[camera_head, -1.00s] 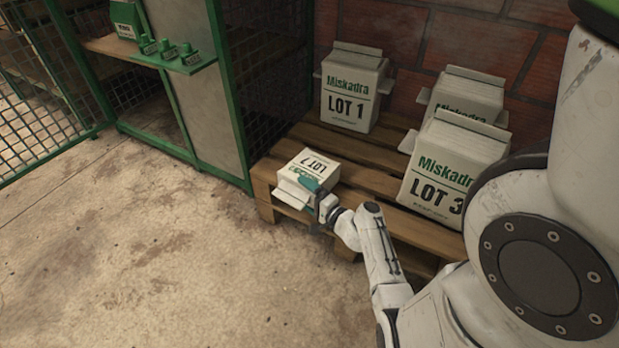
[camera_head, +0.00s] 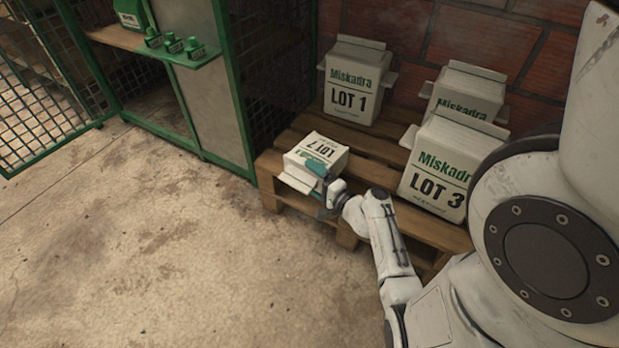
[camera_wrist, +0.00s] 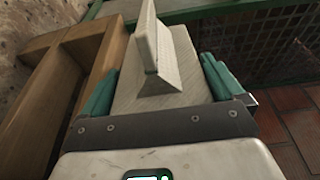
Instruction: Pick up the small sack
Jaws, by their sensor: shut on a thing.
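The small white sack marked LOT 7 (camera_head: 318,153) is at the front left corner of the wooden pallet (camera_head: 300,203) in the head view, its print turned partly upside down. My gripper (camera_head: 315,180) is shut on the sack at its near end. In the wrist view the sack (camera_wrist: 180,70) fills the space between the green fingers of my gripper (camera_wrist: 160,90), with its folded top flap standing up. I cannot tell whether its underside touches the pallet.
Larger sacks stand behind: LOT 1 (camera_head: 352,82), LOT 3 (camera_head: 440,165) and another (camera_head: 468,95) with its lot hidden. A brick wall (camera_head: 490,40) is behind them. A green mesh cage (camera_head: 238,90) with a shelf (camera_head: 183,58) stands left. Open concrete floor (camera_head: 140,240) lies in front.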

